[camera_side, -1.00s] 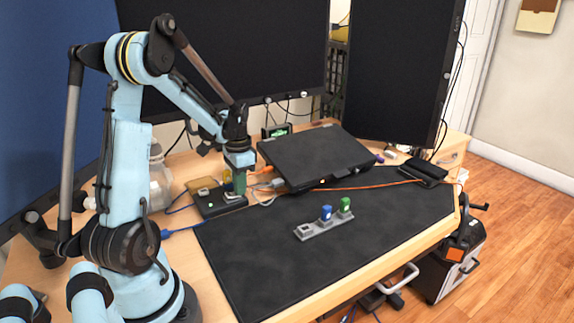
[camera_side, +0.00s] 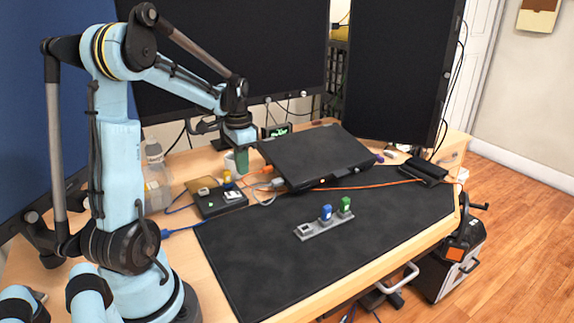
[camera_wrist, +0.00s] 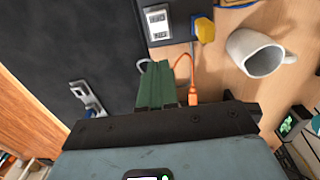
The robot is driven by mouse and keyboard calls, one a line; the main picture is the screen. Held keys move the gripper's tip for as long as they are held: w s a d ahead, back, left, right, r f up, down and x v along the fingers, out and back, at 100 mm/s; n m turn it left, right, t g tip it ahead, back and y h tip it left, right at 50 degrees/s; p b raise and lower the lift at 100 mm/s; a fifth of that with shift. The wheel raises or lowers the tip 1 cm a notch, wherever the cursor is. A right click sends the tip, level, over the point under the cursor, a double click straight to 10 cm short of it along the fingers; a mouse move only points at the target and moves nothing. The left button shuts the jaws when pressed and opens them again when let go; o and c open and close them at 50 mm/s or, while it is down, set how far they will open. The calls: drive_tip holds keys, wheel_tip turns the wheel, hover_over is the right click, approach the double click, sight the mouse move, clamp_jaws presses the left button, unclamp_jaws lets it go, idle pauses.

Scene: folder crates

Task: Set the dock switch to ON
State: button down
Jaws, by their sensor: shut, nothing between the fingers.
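The dock (camera_side: 215,209) is a low black box on the wood at the back left of the dark mat. It carries a small pale part (camera_side: 204,191), a white-framed part (camera_side: 232,195), blue and yellow parts, and a tiny green light. The wrist view shows part of the dock (camera_wrist: 183,13) at the top, with white-framed parts and a yellow piece (camera_wrist: 204,29). My gripper (camera_side: 242,171) is shut and empty, above and behind the dock; its green fingers (camera_wrist: 156,64) are together in the wrist view.
A white mug (camera_wrist: 258,52) stands close by my gripper. A black laptop-like slab (camera_side: 315,158) is right of it, with orange cables. A grey holder (camera_side: 325,229) with blue and green plugs sits on the mat (camera_side: 270,275). A clear bottle stands at left.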

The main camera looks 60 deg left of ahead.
wheel_tip(320, 180, up, 8)
drive_tip(key=w, duration=0.2)
drive_tip(key=shift+d, duration=0.1)
idle(0.5)
drive_tip(key=s+d+f+t, duration=0.1)
drive_tip(key=d+t, duration=0.2)
drive_tip(key=d, duration=1)
drive_tip(key=s+d+f+t, duration=0.1)
drive_tip(key=d+t, duration=0.3)
drive_tip(key=d, duration=0.9)
drive_tip(key=shift+d+f, duration=0.15)
drive_tip(key=shift+f, duration=0.55)
